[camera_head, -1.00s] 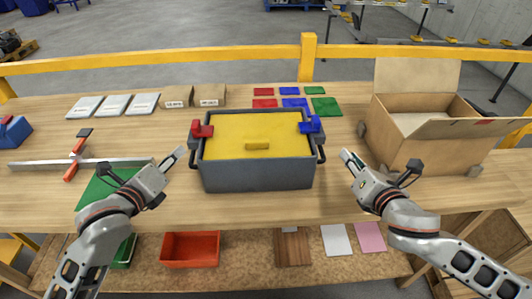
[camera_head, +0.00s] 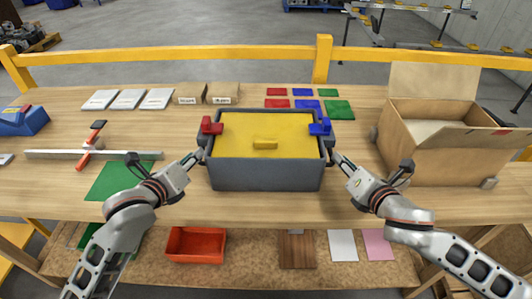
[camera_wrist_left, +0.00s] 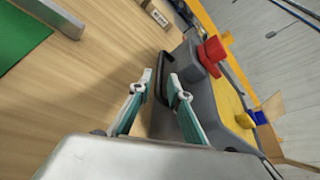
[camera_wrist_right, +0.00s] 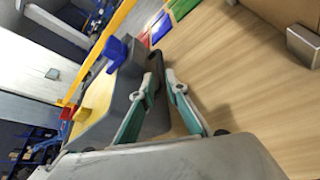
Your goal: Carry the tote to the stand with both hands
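The grey tote (camera_head: 265,177) stands upright on the wooden bench with a yellow lid or panel (camera_head: 240,128) on top. A red latch-like piece (camera_head: 211,126) is on its left rim and a blue one (camera_head: 319,127) on its right. My left gripper (camera_wrist_left: 160,78) is open, its fingers on either side of the tote's dark left handle (camera_wrist_left: 161,92). My right gripper (camera_wrist_right: 162,80) is open, its fingers apart around the tote's dark right handle (camera_wrist_right: 156,62). I cannot make out a stand for certain in these views.
An open cardboard box (camera_head: 440,150) stands to the right of the tote. A green mat (camera_head: 118,182) and a metal bar clamp (camera_head: 70,155) lie to the left. Small boxes (camera_head: 222,94) and coloured tiles (camera_head: 338,108) lie behind. A yellow rail (camera_head: 180,54) runs along the back.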

